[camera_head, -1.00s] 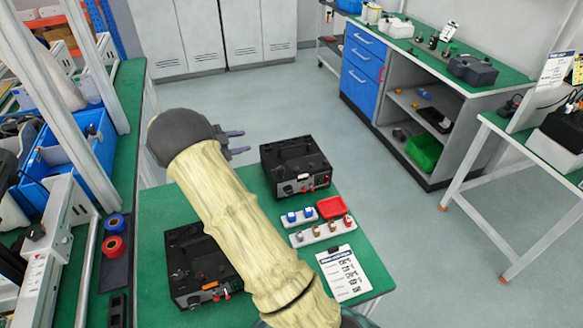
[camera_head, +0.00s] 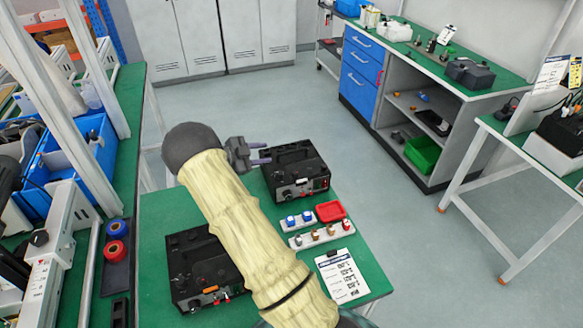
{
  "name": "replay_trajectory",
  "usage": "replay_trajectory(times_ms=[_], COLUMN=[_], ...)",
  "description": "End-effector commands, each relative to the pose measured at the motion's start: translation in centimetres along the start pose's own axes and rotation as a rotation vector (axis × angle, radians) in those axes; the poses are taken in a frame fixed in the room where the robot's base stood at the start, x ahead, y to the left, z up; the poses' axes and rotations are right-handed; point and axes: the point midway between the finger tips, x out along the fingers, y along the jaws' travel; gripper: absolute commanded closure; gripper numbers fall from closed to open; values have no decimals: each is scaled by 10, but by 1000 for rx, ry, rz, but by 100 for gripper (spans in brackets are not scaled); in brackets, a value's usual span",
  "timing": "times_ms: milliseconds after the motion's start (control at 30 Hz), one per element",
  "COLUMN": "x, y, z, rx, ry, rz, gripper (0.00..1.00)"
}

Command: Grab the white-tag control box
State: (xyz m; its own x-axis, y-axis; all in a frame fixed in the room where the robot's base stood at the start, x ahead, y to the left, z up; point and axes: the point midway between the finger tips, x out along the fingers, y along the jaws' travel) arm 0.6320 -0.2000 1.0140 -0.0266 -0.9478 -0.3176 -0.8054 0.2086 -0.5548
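The white-tag control box (camera_head: 296,172) is a black box with a top handle, at the back right of the near green table. A small white tag and red and dark knobs show on its front. My gripper (camera_head: 266,154) is open, its two fingers apart with nothing seen between them. The fingertips are at the upper left edge of this box, beside its handle; I cannot tell whether they touch it. A second black control box (camera_head: 196,262) with an orange tag sits at the front left of the table, partly hidden by my arm.
A red tray (camera_head: 331,211), connector strips (camera_head: 322,237) and a clipboard sheet (camera_head: 343,275) lie in front of the box. Tape rolls (camera_head: 115,239) sit on the left bench. A blue-drawer workbench (camera_head: 362,60) stands at the back right. The floor between is clear.

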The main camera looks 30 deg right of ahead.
Motion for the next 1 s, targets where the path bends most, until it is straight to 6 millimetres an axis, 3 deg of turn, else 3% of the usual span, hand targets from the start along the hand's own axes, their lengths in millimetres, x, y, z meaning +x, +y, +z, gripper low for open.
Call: replay_trajectory(times_ms=[300, 733, 1000], x=[48, 54, 90], y=[-1, 0, 3], z=[-1, 0, 1], rx=[0, 0, 0], ry=[0, 1, 1], rz=[1, 0, 1], gripper=[64, 64, 64])
